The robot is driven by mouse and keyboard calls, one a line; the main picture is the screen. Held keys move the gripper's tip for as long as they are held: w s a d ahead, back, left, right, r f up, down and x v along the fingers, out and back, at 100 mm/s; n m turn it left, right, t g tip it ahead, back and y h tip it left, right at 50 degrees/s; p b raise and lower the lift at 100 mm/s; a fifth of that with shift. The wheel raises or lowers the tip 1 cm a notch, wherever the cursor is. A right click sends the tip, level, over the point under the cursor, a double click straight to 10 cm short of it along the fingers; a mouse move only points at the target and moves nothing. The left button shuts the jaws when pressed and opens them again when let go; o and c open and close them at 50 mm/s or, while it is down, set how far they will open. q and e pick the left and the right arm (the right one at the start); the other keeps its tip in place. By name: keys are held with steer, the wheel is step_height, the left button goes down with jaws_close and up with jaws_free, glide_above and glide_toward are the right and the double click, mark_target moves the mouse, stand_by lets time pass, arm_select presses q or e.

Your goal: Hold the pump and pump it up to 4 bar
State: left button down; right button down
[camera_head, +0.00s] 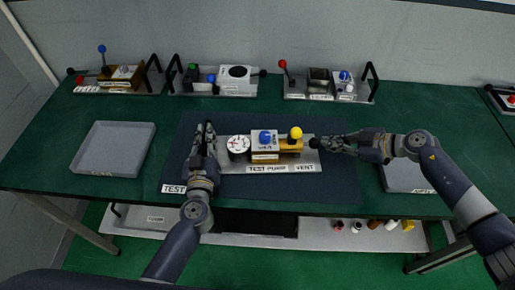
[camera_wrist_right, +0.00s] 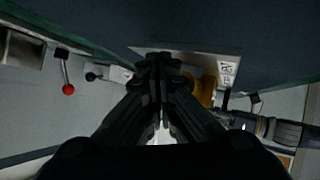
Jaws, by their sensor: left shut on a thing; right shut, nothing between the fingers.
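The test pump (camera_head: 285,166) stands on the dark mat (camera_head: 335,190) in the middle of the bench. It has a round white gauge (camera_head: 238,145), a blue knob (camera_head: 265,136) and a yellow ball (camera_head: 296,132). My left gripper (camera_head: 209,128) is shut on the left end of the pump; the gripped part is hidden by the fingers. My right gripper (camera_head: 324,143) is shut and empty, close beside the black knob (camera_head: 314,143) at the pump's right end; I cannot tell whether they touch. In the right wrist view the closed fingers (camera_wrist_right: 158,60) cover part of the pump. The gauge reading is too small to tell.
Grey trays stand at the left (camera_head: 115,148) and right (camera_head: 402,178), the right one partly behind my arm. Three devices with levers and handles line the back: left (camera_head: 120,77), middle (camera_head: 225,80) and right (camera_head: 325,85). A shelf (camera_head: 380,240) with small items is below.

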steer(key=shift+s+a, duration=0.1)
steer(key=shift+a, duration=0.3)
steer(key=shift+w+d, duration=0.2)
steer(key=shift+d, duration=1.35)
steer(key=shift+w+d, duration=0.15)
steer(key=shift+d, duration=1.35)
steer(key=shift+a, duration=0.75)
steer(key=shift+s+a, duration=0.1)
steer(key=shift+a, duration=0.7)
